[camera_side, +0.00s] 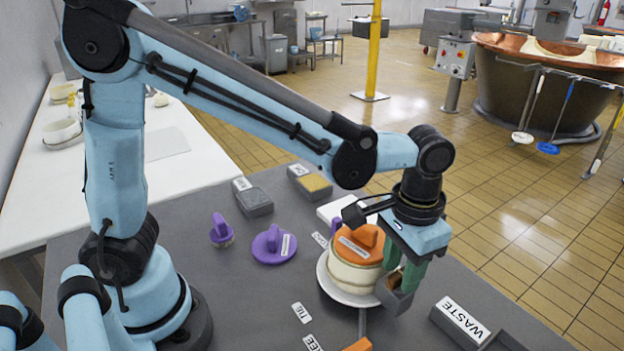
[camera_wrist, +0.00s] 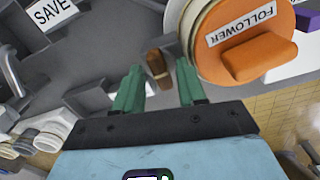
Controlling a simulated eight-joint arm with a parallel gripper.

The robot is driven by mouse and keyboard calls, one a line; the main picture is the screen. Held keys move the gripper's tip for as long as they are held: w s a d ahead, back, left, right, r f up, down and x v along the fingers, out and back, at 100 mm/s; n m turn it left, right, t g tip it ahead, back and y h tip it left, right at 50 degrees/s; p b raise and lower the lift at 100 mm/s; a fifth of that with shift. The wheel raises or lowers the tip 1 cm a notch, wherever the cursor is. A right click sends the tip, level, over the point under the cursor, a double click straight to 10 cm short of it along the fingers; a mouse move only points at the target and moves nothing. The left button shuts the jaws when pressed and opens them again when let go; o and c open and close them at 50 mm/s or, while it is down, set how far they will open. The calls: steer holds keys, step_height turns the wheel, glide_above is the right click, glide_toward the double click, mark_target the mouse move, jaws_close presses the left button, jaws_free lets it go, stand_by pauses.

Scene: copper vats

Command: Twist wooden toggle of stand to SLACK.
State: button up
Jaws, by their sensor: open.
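The wooden toggle (camera_wrist: 158,66) is a small brown piece. In the wrist view it shows between and beyond the two green fingertips of my gripper (camera_wrist: 157,88). There is a visible gap to each finger in that picture, the toggle being nearer the left one. In the side view my gripper (camera_side: 402,276) points down at the grey stand (camera_side: 400,303), right beside the cream mould, and a bit of brown toggle (camera_side: 395,284) shows by the fingers. The fingers are apart and hold nothing. I cannot read any SLACK mark, and the fingers partly hide the toggle in the side view.
An orange FOLLOWER disc (camera_wrist: 240,40) sits on the cream mould (camera_side: 352,276), which stands on a white plate (camera_side: 335,290) close to my gripper. A WASTE tray (camera_side: 462,320) lies at the front right. A purple lid (camera_side: 268,248) and grey boxes (camera_side: 254,201) stand further left.

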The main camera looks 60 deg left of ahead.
mark_target(401, 273)
steer(key=m, duration=0.5)
steer(key=shift+w, duration=0.1)
steer(key=m, duration=0.2)
steer(key=shift+m, duration=0.3)
steer(key=shift+r+m, duration=0.15)
steer(key=shift+m, duration=0.35)
step_height(401, 273, up, 12)
steer(key=w+a+r+n+t, duration=0.2)
steer(key=a+n, duration=0.6)
steer(key=a, duration=0.4)
steer(key=w+a+r+n+t, duration=0.2)
steer(key=a+n, duration=0.6)
steer(key=a, duration=0.5)
steer(key=shift+w+r+n+y, duration=0.15)
steer(key=shift+w+n+y, duration=0.25)
steer(key=shift+w, duration=0.45)
